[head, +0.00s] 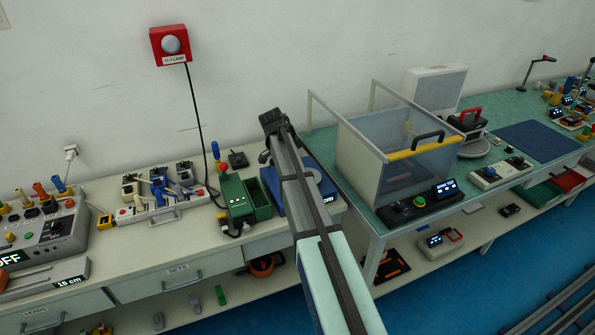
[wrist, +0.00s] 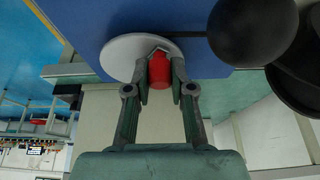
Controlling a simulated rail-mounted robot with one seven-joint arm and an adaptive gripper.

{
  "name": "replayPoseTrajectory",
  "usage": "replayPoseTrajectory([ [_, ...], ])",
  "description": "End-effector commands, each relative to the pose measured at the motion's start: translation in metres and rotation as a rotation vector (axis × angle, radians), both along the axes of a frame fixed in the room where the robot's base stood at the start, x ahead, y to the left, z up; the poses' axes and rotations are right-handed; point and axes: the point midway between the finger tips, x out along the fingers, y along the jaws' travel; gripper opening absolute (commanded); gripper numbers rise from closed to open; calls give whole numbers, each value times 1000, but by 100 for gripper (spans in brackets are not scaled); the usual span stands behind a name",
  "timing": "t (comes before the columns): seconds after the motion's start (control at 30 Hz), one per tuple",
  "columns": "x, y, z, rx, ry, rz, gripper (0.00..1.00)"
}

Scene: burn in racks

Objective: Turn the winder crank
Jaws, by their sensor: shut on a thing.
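The winder is a blue box (wrist: 95,18), seen close up in the wrist view. A pale grey disc (wrist: 120,56) is on its face, with a red crank knob (wrist: 159,72) standing out from it. My gripper (wrist: 161,66) has one finger on each side of the red knob and is shut on it. In the head view part of the blue winder (head: 327,188) shows at the right end of the left bench. My arm covers most of it there, and hides the knob and gripper.
A dark round thing (wrist: 252,30) is close to the winder in the wrist view. In the head view a green box (head: 236,197) stands left of the winder. A clear-walled case (head: 365,160) stands on the right bench (head: 480,205).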

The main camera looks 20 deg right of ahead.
Motion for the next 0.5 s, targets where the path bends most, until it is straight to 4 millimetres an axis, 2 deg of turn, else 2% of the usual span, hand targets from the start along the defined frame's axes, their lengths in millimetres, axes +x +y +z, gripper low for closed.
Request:
replayPoseTrajectory([
  [0.2, 4, -3, -1, 1, -1, -100, 0],
  [0.5, 4, -4, 0, 1, -1, -150, 0],
])
